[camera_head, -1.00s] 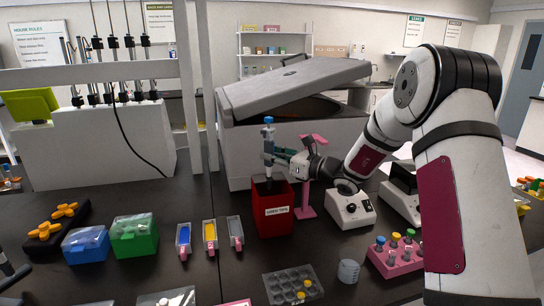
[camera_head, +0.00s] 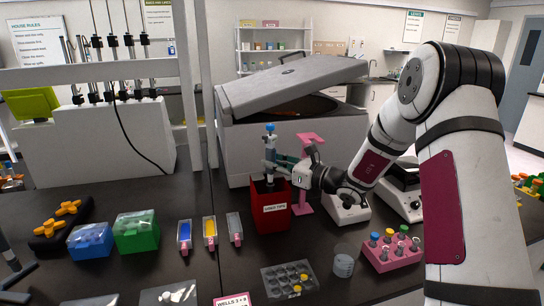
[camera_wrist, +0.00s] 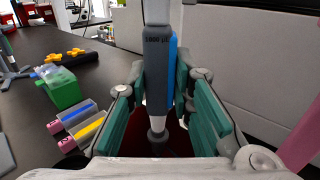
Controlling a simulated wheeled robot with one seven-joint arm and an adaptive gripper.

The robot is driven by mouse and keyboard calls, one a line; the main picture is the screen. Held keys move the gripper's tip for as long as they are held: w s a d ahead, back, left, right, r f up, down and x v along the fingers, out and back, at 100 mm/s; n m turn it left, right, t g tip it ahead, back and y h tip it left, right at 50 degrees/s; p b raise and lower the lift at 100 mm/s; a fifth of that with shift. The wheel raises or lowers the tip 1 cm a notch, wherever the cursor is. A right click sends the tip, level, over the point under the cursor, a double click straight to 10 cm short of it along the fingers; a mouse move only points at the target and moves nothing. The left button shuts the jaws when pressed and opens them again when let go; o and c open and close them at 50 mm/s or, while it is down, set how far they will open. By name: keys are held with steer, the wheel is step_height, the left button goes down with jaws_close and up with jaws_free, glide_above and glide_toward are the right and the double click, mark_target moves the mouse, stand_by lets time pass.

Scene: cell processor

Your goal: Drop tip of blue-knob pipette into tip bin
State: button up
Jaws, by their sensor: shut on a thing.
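The blue-knob pipette (camera_head: 269,146) is upright in my gripper (camera_head: 277,161), with its blue knob at the top. It stands over the red tip bin (camera_head: 272,213), which has a white label. The pipette's lower end is hidden behind the bin's front wall in the head view. In the wrist view my gripper (camera_wrist: 168,105) has its green finger pads on both sides of the grey and blue pipette body (camera_wrist: 159,65). The dark red inside of the bin (camera_wrist: 178,140) shows below it. I cannot tell whether a tip is on the pipette.
A pink stand (camera_head: 305,190) is close at the bin's right. A large grey machine (camera_head: 235,150) with a raised lid stands behind. Narrow reservoirs (camera_head: 209,232), a green box (camera_head: 136,232) and a blue box (camera_head: 90,242) lie left. A pink tube rack (camera_head: 392,256) is right.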

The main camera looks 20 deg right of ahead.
mark_target(274, 139)
steer(key=shift+s, duration=0.55)
step_height(274, 139, up, 8)
steer(key=p, duration=0.3)
steer(key=shift+f, duration=0.15)
